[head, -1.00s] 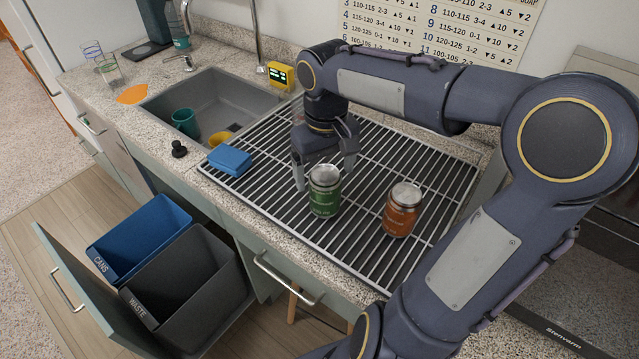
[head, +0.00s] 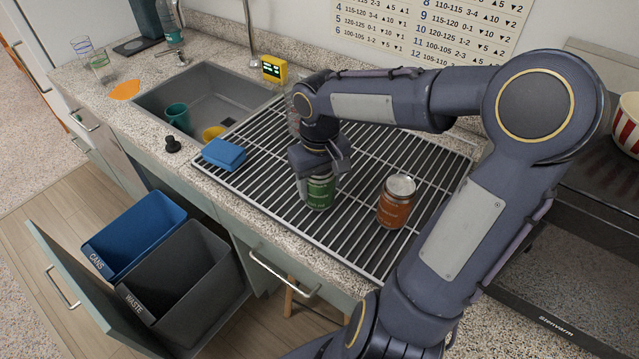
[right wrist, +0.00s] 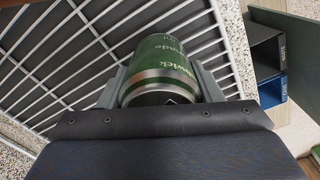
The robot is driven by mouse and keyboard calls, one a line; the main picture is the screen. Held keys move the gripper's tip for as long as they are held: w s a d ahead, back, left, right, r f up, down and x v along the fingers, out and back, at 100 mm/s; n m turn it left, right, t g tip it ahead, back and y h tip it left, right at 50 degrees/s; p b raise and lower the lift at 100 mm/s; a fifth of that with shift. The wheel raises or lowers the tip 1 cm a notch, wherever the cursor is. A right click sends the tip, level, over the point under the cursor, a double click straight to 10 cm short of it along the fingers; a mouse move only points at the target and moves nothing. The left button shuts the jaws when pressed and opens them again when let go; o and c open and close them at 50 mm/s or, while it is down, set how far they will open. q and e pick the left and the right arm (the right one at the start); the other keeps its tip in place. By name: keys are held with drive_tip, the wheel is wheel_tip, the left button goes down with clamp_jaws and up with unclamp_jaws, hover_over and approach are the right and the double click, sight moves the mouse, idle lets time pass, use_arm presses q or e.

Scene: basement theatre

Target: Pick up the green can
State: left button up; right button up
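The green can (head: 320,191) stands on the metal rack (head: 265,199) beside the sink. My right gripper (head: 319,180) is over it from above, with a finger on each side. The right wrist view shows the can's rim and green side (right wrist: 160,62) between the two fingers of the gripper (right wrist: 160,88). No clear gap shows at either side, but I cannot tell whether the fingers press on it. The gripper hides the can's top in the head view. My left gripper is not in view.
An orange can (head: 396,201) stands on the rack right of the green one. A blue sponge (head: 223,154) lies at the rack's left end. The sink (head: 205,92) holds a teal cup and a yellow one. Blue (head: 135,235) and dark grey (head: 180,285) bins sit in the open drawer below.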

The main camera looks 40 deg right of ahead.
drive_tip(key=c, duration=0.3)
drive_tip(key=shift+r, duration=0.15)
